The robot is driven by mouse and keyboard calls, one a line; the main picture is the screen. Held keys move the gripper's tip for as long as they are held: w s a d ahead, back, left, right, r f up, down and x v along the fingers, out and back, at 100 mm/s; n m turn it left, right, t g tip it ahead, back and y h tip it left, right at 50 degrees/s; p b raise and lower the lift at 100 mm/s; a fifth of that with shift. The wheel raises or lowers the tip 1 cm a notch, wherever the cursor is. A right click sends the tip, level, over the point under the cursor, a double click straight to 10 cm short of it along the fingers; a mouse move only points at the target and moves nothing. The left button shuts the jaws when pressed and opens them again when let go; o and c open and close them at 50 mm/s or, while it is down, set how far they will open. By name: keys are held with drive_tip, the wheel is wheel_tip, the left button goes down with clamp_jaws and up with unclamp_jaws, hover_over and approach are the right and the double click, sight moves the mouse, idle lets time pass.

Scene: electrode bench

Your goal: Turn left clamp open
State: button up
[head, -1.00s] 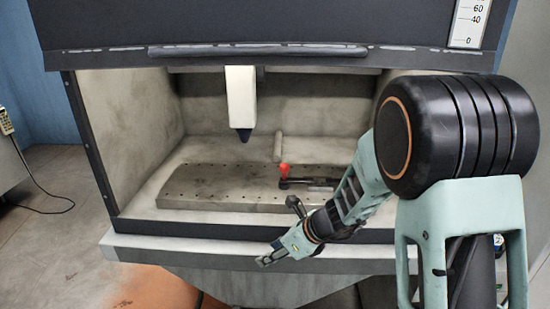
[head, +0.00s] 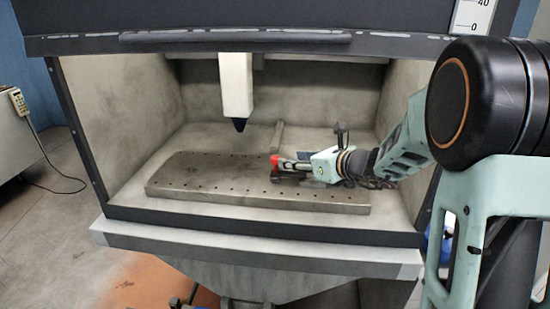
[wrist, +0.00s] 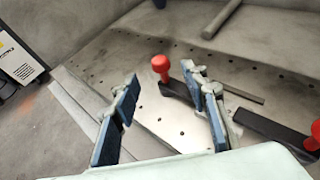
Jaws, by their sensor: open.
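The left clamp has a round red knob (head: 275,160) on a dark lever, on the perforated metal plate (head: 215,178). In the wrist view its red knob (wrist: 160,63) stands just beyond my fingertips, roughly between them, and its black bar (wrist: 182,92) runs behind the right finger. My gripper (wrist: 163,88) is open and empty, with its blue-padded fingers apart. In the head view my gripper (head: 290,166) is inside the cabinet, close to the right of the knob; I cannot tell if they touch. A second clamp with a red knob (wrist: 311,144) is at the right of the wrist view.
The spindle (head: 236,90) hangs above the plate's middle. A loose-looking grey bar (head: 278,135) lies behind the plate. The cabinet's front sill (head: 250,232) and raised dark hood (head: 200,20) bound the opening. The plate's left half is clear.

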sight(277, 158)
drive_tip(key=p+x, duration=0.1)
drive_tip(key=x, duration=0.8)
drive_tip(key=shift+w+a+f, duration=0.15)
drive_tip(key=shift+a+f, duration=0.05)
drive_tip(key=shift+a, duration=0.05)
drive_tip(key=shift+c, duration=0.7)
clamp_jaws()
